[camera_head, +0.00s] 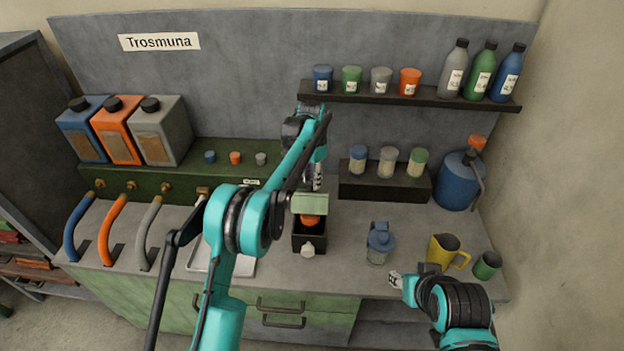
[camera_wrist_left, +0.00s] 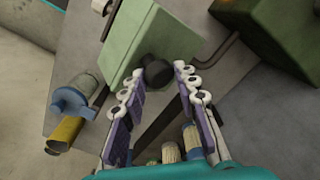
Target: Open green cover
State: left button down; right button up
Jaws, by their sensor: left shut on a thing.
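A small dark box (camera_head: 318,243) stands on the counter with a green cover (camera_head: 311,204) at its back top. The cover looks raised, and an orange thing (camera_head: 310,220) shows in the box below it. My left gripper (camera_head: 313,180) is just behind the cover. In the left wrist view the green cover (camera_wrist_left: 150,42) has a black knob (camera_wrist_left: 158,74), and my left gripper (camera_wrist_left: 160,79) is shut on it, a finger on each side. My right gripper (camera_head: 397,281) is low at the right near the counter's front edge; its jaws are too small to judge.
A blue-lidded jar (camera_head: 380,243), a yellow jug (camera_head: 443,251) and a green cup (camera_head: 487,265) stand right of the box. A tray (camera_head: 240,266) lies left, partly behind my left arm. A dark rack (camera_head: 385,192) with several jars stands behind.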

pick_arm(q)
jog(key=c, duration=1.5)
grip_release()
jog(key=shift+a, duration=0.15)
jog(key=o, duration=0.4)
jog(key=shift+w+a+f, duration=0.1)
jog(key=shift+w+f, duration=0.05)
jog(key=shift+w, duration=0.05)
jog(key=shift+c, duration=0.2)
jog(key=shift+s, duration=0.1)
notch_tip(320, 180, up, 12)
